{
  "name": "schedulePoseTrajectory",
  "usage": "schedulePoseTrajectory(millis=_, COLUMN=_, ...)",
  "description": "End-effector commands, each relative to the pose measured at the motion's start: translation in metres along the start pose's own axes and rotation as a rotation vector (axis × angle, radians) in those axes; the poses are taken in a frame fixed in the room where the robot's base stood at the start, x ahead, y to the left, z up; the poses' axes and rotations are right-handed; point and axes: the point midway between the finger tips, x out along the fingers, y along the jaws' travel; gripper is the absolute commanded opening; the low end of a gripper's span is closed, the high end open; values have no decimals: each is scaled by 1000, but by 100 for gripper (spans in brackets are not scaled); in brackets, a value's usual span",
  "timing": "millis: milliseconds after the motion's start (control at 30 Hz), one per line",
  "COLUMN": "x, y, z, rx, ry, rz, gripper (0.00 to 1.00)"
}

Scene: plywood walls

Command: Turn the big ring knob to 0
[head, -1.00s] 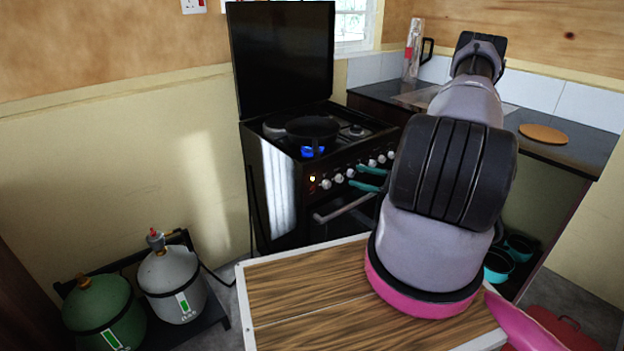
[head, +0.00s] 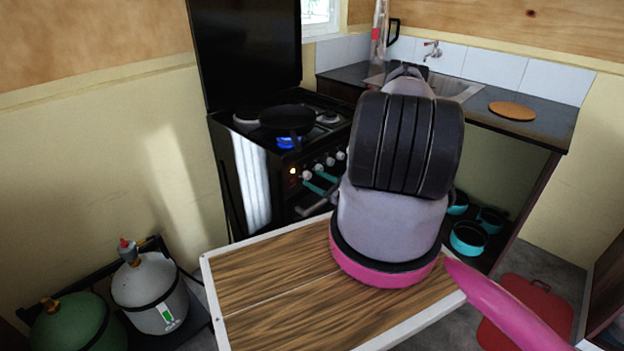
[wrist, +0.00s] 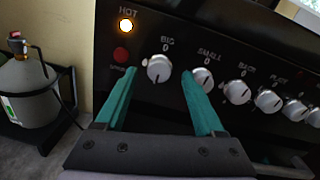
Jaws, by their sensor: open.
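The stove's big ring knob (wrist: 158,68), silver and labelled BIG with a 0 above it, is the leftmost silver knob on the black panel. A dark mark shows on its lower half, away from the 0. It also shows in the head view (head: 307,174). My gripper (wrist: 160,75) is open, its teal fingers to the left and right of this knob in the wrist view. I cannot tell whether they touch it. The right finger overlaps the edge of the SMALL knob (wrist: 203,77). In the head view, my gripper (head: 316,184) is at the panel, partly hidden by my arm.
The HOT lamp (wrist: 126,26) glows. More knobs run right along the panel. Gas bottles (head: 150,292) stand at left. A counter with a sink (head: 455,88) is at right.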

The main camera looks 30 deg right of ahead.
Motion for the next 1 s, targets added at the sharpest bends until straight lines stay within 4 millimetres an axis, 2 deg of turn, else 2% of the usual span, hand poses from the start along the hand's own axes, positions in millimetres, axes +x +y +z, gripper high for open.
schedulePoseTrajectory(millis=200, x=18, y=0, z=0, rx=0, ry=0, rz=1, gripper=71)
schedulePoseTrajectory(millis=467, x=19, y=0, z=0, rx=0, ry=0, rz=1, gripper=71)
schedulePoseTrajectory(millis=500, x=19, y=0, z=0, rx=0, ry=0, rz=1, gripper=63)
schedulePoseTrajectory(millis=567, x=19, y=0, z=0, rx=0, ry=0, rz=1, gripper=40)
schedulePoseTrajectory(millis=600, x=19, y=0, z=0, rx=0, ry=0, rz=1, gripper=25)
schedulePoseTrajectory(millis=667, x=19, y=0, z=0, rx=0, ry=0, rz=1, gripper=2)
schedulePoseTrajectory(millis=1000, x=18, y=0, z=0, rx=32, ry=-1, rz=0, gripper=0)
